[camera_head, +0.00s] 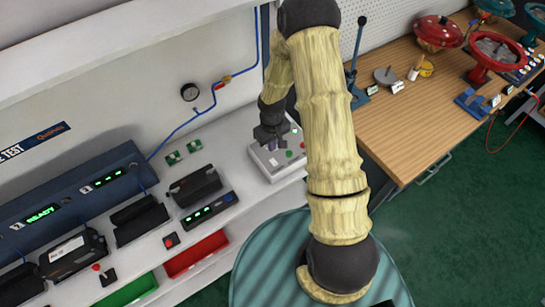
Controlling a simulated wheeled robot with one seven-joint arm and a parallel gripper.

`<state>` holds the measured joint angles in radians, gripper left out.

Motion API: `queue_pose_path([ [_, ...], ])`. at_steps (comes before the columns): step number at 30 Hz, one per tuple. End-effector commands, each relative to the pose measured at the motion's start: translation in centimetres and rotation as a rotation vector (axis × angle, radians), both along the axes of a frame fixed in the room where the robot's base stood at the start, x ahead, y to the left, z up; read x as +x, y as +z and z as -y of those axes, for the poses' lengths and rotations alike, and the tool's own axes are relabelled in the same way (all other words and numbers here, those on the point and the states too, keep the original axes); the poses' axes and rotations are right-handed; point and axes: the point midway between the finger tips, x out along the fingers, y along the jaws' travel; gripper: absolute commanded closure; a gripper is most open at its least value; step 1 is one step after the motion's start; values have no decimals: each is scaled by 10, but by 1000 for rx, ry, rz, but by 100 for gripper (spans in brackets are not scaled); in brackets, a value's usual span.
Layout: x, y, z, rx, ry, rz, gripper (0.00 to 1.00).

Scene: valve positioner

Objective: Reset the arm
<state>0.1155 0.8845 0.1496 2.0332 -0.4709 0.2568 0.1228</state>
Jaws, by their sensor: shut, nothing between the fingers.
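My arm, in pale ribbed covers, rises from the turquoise striped base and bends over the white bench. My dark gripper (271,143) hangs at the end of the forearm, over a light grey box (268,168) with green and red buttons. It is small and partly lost against the dark wrist. It is shut and holds nothing. I cannot tell whether its fingertips touch the box.
The white bench holds a black device (195,187), a panel with green digits (209,210) and a long dark blue test unit (75,198). Red (196,254) and green (128,291) bins sit at its front. A wooden bench (405,130) with a blue lever press (355,75) stands right.

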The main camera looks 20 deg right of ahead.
Motion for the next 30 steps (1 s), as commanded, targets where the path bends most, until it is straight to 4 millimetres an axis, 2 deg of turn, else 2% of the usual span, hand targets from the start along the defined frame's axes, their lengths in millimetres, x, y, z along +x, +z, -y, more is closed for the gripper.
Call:
queue_pose_path([
  [9, 0, 1, 0, 0, -1, 2, 100],
  [13, -2, 12, 1, -8, -13, 14, 100],
  [20, -20, 59, 5, -26, -72, 64, 100],
  [30, -72, 121, 5, -23, -186, 147, 100],
])
